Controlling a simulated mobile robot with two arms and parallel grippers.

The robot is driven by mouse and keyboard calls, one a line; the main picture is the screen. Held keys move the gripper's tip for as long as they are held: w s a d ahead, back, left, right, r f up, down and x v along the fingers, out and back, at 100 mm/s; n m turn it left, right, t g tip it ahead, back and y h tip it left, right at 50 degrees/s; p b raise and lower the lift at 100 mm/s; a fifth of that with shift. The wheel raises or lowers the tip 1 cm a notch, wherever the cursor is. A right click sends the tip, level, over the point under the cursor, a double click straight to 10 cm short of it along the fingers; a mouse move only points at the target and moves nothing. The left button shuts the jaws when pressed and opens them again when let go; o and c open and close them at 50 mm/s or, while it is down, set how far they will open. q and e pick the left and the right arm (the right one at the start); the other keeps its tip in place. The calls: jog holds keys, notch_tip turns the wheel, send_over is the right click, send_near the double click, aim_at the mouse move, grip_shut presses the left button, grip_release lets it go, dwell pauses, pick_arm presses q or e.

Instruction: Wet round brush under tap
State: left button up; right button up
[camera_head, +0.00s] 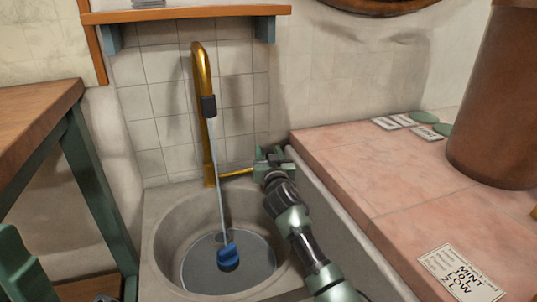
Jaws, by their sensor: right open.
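A brass tap (201,135) with a high curved neck stands behind a round stone sink (166,235). A black grip-like piece (208,105) shows against its neck, and a thin pale line runs down from it to a blue round brush head (228,257) in the sink. I cannot tell whether that line is the brush's shaft or a stream of water. The tap's brass lever (237,172) sticks out to the right. My right gripper (268,158) is open at the lever's outer end; whether they touch is unclear. My left gripper is not in view.
A pink tiled counter (375,170) borders the sink on the right, with a large brown vessel (495,110) and labels (460,275). A wooden table (40,105) with green legs stands at left. A shelf (185,14) hangs above the tap.

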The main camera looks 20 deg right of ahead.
grip_shut()
dwell(1.4)
